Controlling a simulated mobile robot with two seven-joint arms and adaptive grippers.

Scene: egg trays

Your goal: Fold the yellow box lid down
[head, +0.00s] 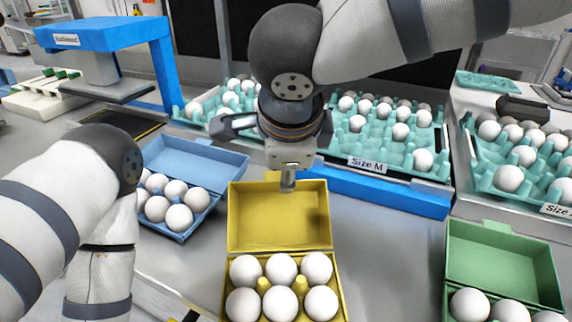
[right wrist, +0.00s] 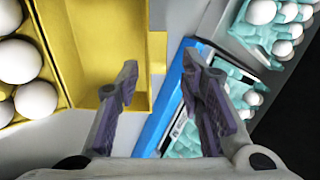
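The yellow box (head: 342,290) is at the bottom centre of the head view, with white eggs in its cups. Its yellow lid (head: 250,215) stands open, tilted back from the far side of the box. My right gripper (right wrist: 160,90) is open and empty, and in the head view it is over the lid's far edge. In the right wrist view one finger is over the lid (right wrist: 85,40) and the other is beyond its outer edge. Contact with the lid cannot be told. My left arm comes in from the left, but its gripper is not in view.
A blue box (head: 205,215) with eggs stands open to the left, and a green box (head: 500,262) with eggs stands open to the right. Behind the lid are a blue rail (head: 385,193) and teal egg trays (head: 378,145). Bare grey table lies between the yellow and green boxes.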

